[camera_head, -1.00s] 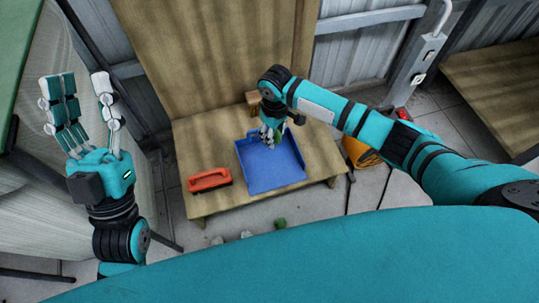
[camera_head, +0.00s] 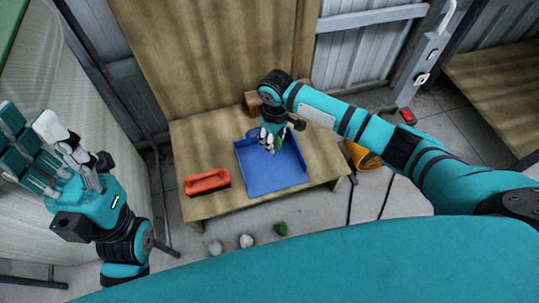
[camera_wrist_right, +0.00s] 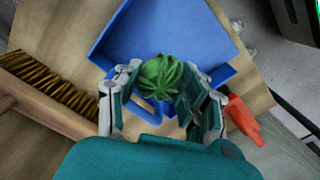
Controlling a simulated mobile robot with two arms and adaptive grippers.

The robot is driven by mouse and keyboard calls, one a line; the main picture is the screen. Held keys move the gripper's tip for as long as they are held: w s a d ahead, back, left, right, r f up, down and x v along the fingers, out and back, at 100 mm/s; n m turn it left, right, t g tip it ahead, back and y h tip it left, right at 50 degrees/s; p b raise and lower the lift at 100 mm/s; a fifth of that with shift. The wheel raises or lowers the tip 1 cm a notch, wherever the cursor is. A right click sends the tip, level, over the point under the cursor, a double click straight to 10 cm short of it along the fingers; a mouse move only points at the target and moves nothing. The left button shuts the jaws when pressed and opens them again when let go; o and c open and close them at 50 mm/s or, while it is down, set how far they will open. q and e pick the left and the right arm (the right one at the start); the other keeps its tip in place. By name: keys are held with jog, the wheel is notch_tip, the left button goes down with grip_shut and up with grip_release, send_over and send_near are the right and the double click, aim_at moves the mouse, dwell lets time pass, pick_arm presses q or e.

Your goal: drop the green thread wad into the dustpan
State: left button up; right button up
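The green thread wad (camera_wrist_right: 162,76) sits between the fingers of my right gripper (camera_wrist_right: 158,90) in the right wrist view, touching them on both sides. In the head view my right gripper (camera_head: 271,142) points down over the back part of the blue dustpan (camera_head: 272,177), which lies on a low wooden table. The wad (camera_head: 278,141) is mostly hidden by the fingers there. The gap between wad and pan floor is hard to judge. My left gripper (camera_head: 42,140) is at the left edge with its fingers spread, empty and away from the table.
A broom head (camera_wrist_right: 45,85) shows at the left in the wrist view. Another green wad (camera_head: 281,229) and two pale wads (camera_head: 246,241) lie on the floor before the table.

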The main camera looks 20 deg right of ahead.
jog(key=o, duration=0.5)
notch_tip(320, 180, up, 12)
dwell(0.4)
dwell(0.3)
